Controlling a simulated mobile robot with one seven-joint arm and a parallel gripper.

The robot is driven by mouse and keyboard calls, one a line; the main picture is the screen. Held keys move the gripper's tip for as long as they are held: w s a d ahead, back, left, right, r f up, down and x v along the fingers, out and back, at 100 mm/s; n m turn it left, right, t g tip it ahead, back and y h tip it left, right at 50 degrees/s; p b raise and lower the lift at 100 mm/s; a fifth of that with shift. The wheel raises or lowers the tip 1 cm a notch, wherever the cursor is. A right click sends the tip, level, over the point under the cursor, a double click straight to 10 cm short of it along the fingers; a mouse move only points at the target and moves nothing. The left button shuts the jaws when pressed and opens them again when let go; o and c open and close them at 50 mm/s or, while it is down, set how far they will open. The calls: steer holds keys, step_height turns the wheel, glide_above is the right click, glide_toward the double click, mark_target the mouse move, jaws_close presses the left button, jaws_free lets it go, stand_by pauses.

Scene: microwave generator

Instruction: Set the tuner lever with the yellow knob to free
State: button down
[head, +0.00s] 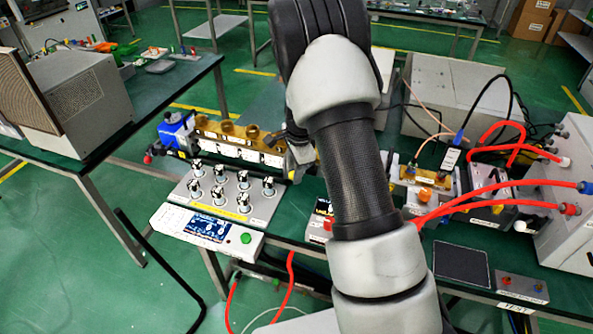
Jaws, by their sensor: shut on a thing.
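My gripper (297,150) shows only in part, at the left edge of my arm, which covers much of it. It is at the right end of a brass tuner block (236,132) with round brass tops and white labels. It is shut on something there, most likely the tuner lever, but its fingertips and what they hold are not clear. I cannot see a yellow knob or make out the lever's setting.
A control panel (222,205) with several knobs stands in front of the tuner block. Right of my arm are a brass part (425,178), red cables (475,208) and a grey cabinet (560,225). A dark pad (461,263) lies at the bench's front.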

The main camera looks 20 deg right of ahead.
steer(key=shift+w+r, duration=0.1)
stand_by(0.3)
steer(key=c, duration=1.5)
jaws_free()
steer(key=shift+o, duration=0.2)
steer(key=s+r, duration=0.3)
steer(key=r, duration=1.4)
steer(key=shift+s+d+p, duration=0.2)
steer(key=shift+p, duration=0.25)
